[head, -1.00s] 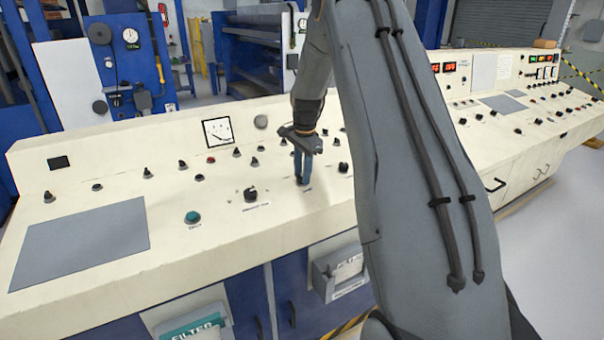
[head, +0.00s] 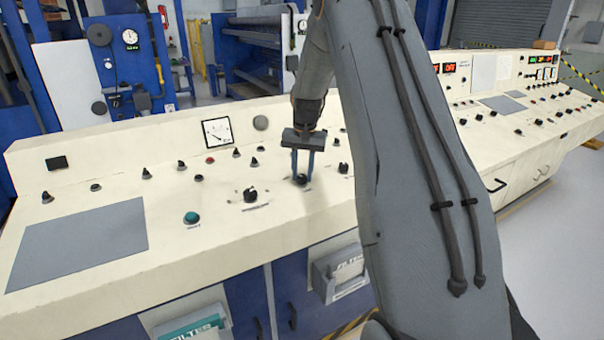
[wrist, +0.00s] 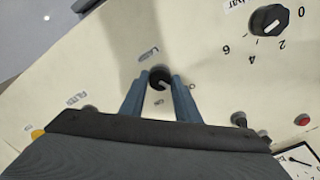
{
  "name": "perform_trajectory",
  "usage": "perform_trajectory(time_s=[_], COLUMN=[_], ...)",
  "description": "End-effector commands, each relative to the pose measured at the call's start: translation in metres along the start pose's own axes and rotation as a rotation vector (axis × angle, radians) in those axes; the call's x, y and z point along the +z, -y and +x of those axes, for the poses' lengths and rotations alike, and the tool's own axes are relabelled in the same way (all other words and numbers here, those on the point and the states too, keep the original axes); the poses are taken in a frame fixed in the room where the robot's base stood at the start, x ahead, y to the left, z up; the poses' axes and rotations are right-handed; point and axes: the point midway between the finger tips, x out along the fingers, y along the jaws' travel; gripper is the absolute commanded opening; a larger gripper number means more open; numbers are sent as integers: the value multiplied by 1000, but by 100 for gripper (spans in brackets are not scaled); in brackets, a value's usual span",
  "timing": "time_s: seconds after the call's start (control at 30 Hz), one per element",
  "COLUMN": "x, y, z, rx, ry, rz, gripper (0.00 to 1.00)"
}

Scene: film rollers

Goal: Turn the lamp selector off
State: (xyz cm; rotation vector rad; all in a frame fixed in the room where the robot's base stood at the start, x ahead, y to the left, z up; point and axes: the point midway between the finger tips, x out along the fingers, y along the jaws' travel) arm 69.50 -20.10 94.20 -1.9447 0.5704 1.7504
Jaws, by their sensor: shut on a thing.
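The lamp selector (wrist: 159,76) is a small round black knob with a pale pointer mark, on the cream console face. It sits between the two blue fingertips of my gripper (wrist: 160,82) in the wrist view, with the fingers closed on its sides. Small printed labels lie around it, too small to read surely. In the head view my gripper (head: 302,178) points down at the console, with the dark selector (head: 301,179) between its fingertips. The pointer's exact setting is hard to tell.
A larger black dial (wrist: 269,20) with a number scale sits apart from the gripper. A red button (wrist: 302,119) and a yellow one (wrist: 37,134) are nearby. In the head view, a teal button (head: 191,218) and a black knob (head: 250,195) lie left of my gripper.

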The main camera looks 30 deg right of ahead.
Motion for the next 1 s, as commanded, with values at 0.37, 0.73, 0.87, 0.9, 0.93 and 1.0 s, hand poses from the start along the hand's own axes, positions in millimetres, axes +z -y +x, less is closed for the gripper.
perform_trajectory(time_s=[0.37,0.73,0.87,0.9,0.93,1.0], x=[-1,-1,-1,-1,-1,-1], y=[0,0,0,0,0,0], z=[-1,-1,-1,-1,-1,-1], rx=[-1,-1,-1,-1,-1,-1], ry=[-3,-3,-3,-2,-2,-2], rz=[-79,-82,-81,-81,-81,-81], gripper=[7,31,48,48,48,48])
